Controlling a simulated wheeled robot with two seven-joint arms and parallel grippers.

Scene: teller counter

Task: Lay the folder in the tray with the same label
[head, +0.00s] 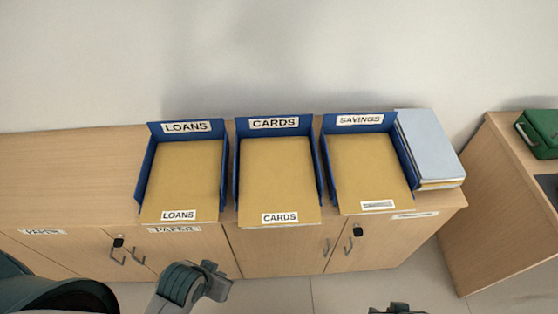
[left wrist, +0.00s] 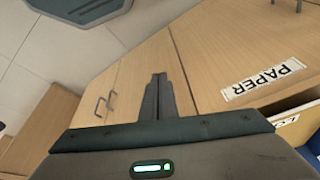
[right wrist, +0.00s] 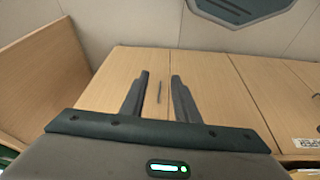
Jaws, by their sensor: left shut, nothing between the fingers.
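Three blue trays stand side by side on the cabinet top: the LOANS tray (head: 155,133), the CARDS tray (head: 308,127) and the SAVINGS tray (head: 390,122). A tan folder labelled LOANS (head: 185,180) lies in the LOANS tray. A tan folder labelled CARDS (head: 278,180) lies in the CARDS tray. A third tan folder (head: 368,170) lies in the SAVINGS tray; its label is too small to read. My left gripper (left wrist: 158,80) is shut and empty, in front of the cabinet. My right gripper (right wrist: 158,78) is open and empty, facing the cabinet doors.
A pale blue-grey stack (head: 430,145) stands right of the SAVINGS tray. The cabinet top (head: 70,170) is bare at left. A separate wooden counter (head: 510,200) with a green object (head: 540,130) stands at right. A PAPER label (left wrist: 262,80) marks the cabinet front.

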